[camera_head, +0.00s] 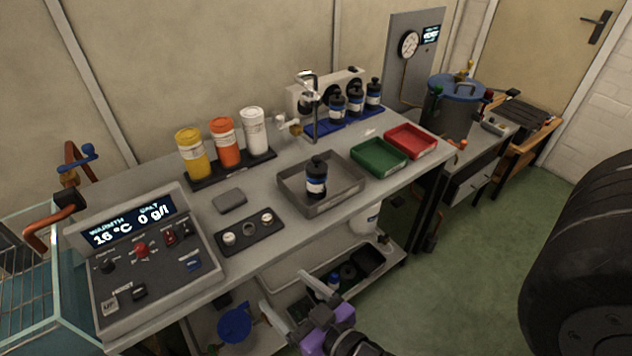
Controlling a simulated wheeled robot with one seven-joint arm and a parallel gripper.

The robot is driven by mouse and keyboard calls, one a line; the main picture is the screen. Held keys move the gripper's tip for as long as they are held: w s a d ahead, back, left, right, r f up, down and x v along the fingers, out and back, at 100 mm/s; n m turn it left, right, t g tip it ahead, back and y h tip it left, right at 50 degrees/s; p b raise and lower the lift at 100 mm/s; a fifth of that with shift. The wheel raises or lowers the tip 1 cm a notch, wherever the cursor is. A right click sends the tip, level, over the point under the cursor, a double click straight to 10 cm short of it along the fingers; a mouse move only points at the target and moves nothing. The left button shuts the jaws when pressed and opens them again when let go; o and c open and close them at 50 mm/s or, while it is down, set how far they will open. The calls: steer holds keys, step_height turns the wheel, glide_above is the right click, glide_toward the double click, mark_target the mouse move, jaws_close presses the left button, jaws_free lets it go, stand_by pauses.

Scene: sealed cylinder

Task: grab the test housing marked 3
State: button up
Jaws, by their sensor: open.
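A dark housing (316,182) with a blue and white label stands upright in the grey tray (291,203) on the bench. Several similar dark housings (355,101) stand in a row on a blue mat (332,130) at the back of the bench. The numbers on their labels are too small to read, so I cannot tell which is marked 3. My gripper (298,300) is open at the bottom centre, in front of the bench and apart from these housings. Nothing shows held between its fingers.
A green tray (379,157) and a red tray (411,141) lie right of the grey tray. Yellow, orange and white jars (226,142) stand behind. A control console (143,252) fills the left end. A lower shelf (392,262) holds loose items.

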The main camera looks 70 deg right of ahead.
mark_target(315, 178)
steer(key=w+d+r+m+g+h, duration=0.1)
steer(key=w+d+m+h, duration=0.1)
steer(key=d, duration=0.7)
steer(key=w+d+r+m+g+h+b, duration=0.1)
steer(key=d+h, duration=0.3)
steer(key=d, duration=0.6)
steer(key=w+d+r+m+g+h+b, duration=0.1)
steer(key=w+d+m+g+h, duration=0.1)
steer(key=d, duration=0.7)
steer(key=shift+w+d+m+g+h, duration=0.15)
steer(key=shift+w+m+g+h, duration=0.25)
steer(key=shift+w+m+h, duration=0.4)
steer(key=shift+w+d+r+p, duration=0.1)
steer(key=shift+w+d+p, duration=0.15)
steer(key=shift+d, duration=0.3)
steer(key=shift+w+d+r+p, duration=0.1)
steer(key=shift+d+p, duration=0.15)
steer(key=shift+d, duration=0.25)
steer(key=p+x, duration=0.1)
steer(key=x, duration=0.1)
steer(key=p+x, duration=0.1)
steer(key=x, duration=0.1)
steer(key=shift+s+d+r, duration=0.15)
steer(key=shift+s+d, duration=0.1)
steer(key=shift+s, duration=0.05)
steer(key=shift+w+d, duration=0.35)
steer(key=shift+d, duration=0.15)
steer(key=shift+c, duration=0.4)
jaws_close()
